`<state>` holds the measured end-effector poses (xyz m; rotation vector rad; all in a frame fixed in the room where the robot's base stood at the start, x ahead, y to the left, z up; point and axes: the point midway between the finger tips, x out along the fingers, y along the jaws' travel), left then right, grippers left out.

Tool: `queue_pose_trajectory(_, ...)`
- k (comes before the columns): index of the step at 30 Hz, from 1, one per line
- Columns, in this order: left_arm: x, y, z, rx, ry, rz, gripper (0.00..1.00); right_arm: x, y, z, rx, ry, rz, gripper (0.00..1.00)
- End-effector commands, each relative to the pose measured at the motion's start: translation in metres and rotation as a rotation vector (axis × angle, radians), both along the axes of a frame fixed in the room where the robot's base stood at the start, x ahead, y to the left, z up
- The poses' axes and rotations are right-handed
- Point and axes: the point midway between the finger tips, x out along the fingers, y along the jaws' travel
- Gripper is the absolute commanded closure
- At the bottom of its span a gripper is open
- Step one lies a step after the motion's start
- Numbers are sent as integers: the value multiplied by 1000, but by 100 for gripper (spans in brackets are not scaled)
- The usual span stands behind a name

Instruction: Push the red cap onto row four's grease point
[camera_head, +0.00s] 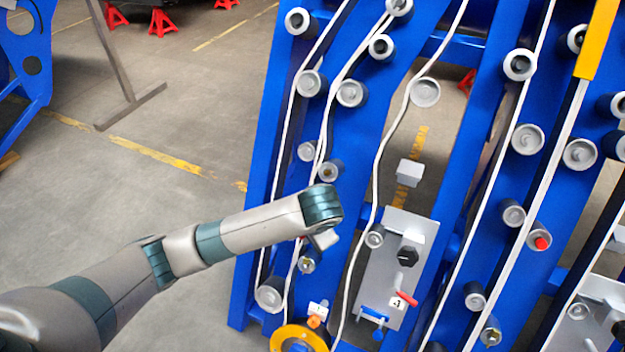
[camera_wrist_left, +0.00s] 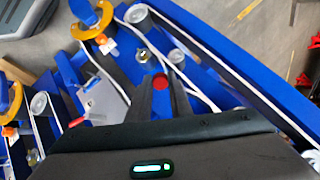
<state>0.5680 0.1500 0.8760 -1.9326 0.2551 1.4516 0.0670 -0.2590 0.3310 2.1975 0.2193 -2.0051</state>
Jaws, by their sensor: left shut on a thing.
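My left gripper (camera_head: 322,239) reaches in from the left over the blue chassis panel in the head view. In the left wrist view its two dark fingers (camera_wrist_left: 160,86) are shut on a small round red cap (camera_wrist_left: 160,81). In the head view the cap is mostly hidden by the gripper. A roller end with a brass-coloured grease point (camera_head: 307,262) sits just below the gripper; it seems to be the fitting beyond the fingertips in the left wrist view (camera_wrist_left: 143,55). Cap and fitting look apart. I cannot read which row this is. My right gripper is not in view.
Blue chassis panels carry many grey rollers and white belts. Another red cap (camera_head: 541,243) sits on a roller at the right. A grey plate (camera_head: 392,265) with a black knob and red lever stands right of the gripper. An orange ring (camera_head: 298,334) is below. Open floor lies left.

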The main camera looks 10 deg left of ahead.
Motion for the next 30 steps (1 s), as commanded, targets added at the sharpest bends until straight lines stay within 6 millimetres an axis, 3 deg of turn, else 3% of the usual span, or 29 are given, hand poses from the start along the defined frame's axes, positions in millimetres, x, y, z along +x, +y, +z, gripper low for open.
queue_pose_trajectory(9,73,0,14,109,-261,-417,100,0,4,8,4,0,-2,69)
queue_pose_trajectory(15,110,7,24,129,-426,-613,100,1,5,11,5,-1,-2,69)
queue_pose_trajectory(21,134,12,32,130,-547,-725,100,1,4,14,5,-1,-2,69)
queue_pose_trajectory(30,144,14,36,129,-608,-772,100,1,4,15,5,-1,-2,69)
